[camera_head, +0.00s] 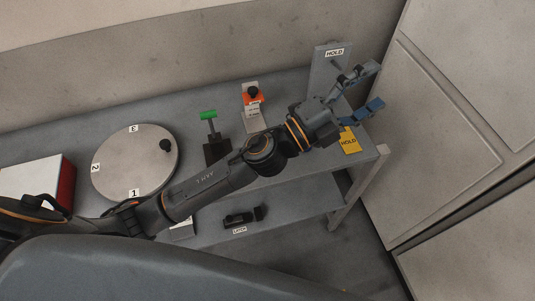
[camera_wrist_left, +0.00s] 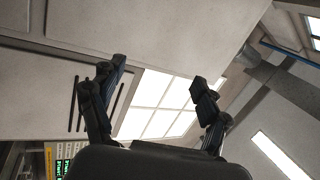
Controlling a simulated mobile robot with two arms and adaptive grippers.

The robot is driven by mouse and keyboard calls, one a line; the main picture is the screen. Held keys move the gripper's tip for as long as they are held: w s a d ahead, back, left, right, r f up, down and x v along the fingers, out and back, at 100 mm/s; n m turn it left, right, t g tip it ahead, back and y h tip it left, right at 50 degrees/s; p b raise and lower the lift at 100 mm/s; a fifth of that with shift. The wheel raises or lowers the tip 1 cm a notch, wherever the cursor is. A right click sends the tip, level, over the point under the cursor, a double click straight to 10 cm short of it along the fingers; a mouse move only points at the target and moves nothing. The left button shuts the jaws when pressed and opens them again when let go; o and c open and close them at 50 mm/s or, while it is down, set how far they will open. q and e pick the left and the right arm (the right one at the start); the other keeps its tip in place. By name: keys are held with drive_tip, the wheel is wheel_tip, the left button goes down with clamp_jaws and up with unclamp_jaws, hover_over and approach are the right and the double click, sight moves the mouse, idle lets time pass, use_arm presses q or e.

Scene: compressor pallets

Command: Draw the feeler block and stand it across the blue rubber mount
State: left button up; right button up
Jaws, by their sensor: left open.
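My left gripper (camera_head: 375,86) is open at the right end of the grey bench, in front of the upright grey plate with a HOLD label (camera_head: 334,53). In the left wrist view my left gripper (camera_wrist_left: 158,75) has its two fingers spread with nothing between them; the ceiling and light panels show behind. I cannot make out a feeler block or a blue rubber mount in either view; my arm covers part of the bench. My right gripper is not in view.
On the grey bench (camera_head: 95,97) stand a round numbered plate (camera_head: 125,165), a green-handled fixture (camera_head: 208,115), an orange part with a black knob (camera_head: 252,97) and a red-and-white box (camera_head: 68,184). A yellow HOLD tag (camera_head: 349,143) lies at right. A black latch (camera_head: 243,216) sits on the lower shelf.

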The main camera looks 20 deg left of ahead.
use_arm(q)
drive_tip(key=s+d+f+m+g+h, duration=0.1)
drive_tip(key=s+d+f+m+g, duration=0.2)
drive_tip(key=m+g, duration=0.35)
drive_tip(key=s+d+f+m+g+h, duration=0.1)
drive_tip(key=s+d+f+m+g, duration=0.15)
drive_tip(key=d+m+g, duration=0.45)
drive_tip(key=s+a+f+m+g+y, duration=0.25)
drive_tip(key=a+f+m+y, duration=0.4)
drive_tip(key=f, duration=0.35)
drive_tip(key=w+a+f+y, duration=0.2)
drive_tip(key=w+a+y, duration=0.1)
drive_tip(key=a, duration=0.4)
drive_tip(key=w+a+f+m+t+y, duration=0.1)
drive_tip(key=w+a+f+y, duration=0.1)
drive_tip(key=a+y, duration=0.3)
drive_tip(key=w+a+f+y, duration=0.3)
drive_tip(key=w+a+y, duration=0.1)
drive_tip(key=a, duration=0.7)
drive_tip(key=shift+w+m+t, duration=0.3)
drive_tip(key=shift+w+m, duration=0.1)
drive_tip(key=shift+w, duration=0.2)
